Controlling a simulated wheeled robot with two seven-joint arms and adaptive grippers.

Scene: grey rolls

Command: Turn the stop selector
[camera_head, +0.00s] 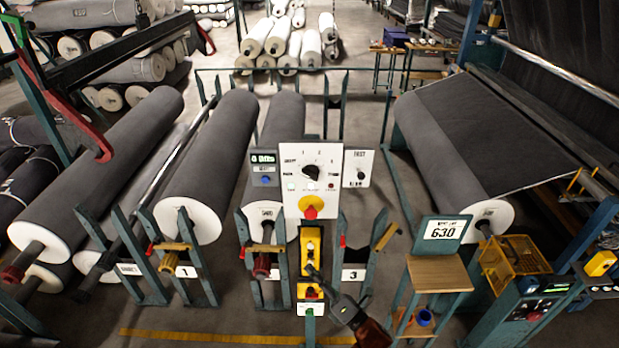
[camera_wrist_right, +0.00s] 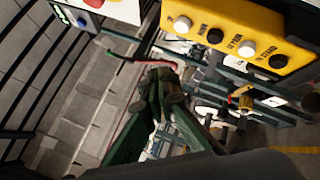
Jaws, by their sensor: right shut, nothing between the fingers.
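A white control panel (camera_head: 290,156) stands upright at the centre of the head view. It carries a black rotary knob (camera_head: 311,172) with marks around it and a red stop button (camera_head: 310,212) on yellow below. A yellow box (camera_head: 311,240) with a column of buttons hangs under it. My right gripper (camera_head: 311,270) is shut and empty, in front of the box's lower part; contact cannot be told. In the right wrist view the gripper (camera_wrist_right: 165,82) points away, with the yellow box (camera_wrist_right: 290,40) at upper right and part of the white panel (camera_wrist_right: 122,10) at upper left. My left gripper is not in view.
A smaller panel (camera_head: 367,158) with a black knob adjoins the white one at right; a grey display (camera_head: 264,158) adjoins it at left. Grey rolls (camera_head: 210,165) on stands fill the left. A wooden stand (camera_head: 442,279) is at right. Bare floor lies in front.

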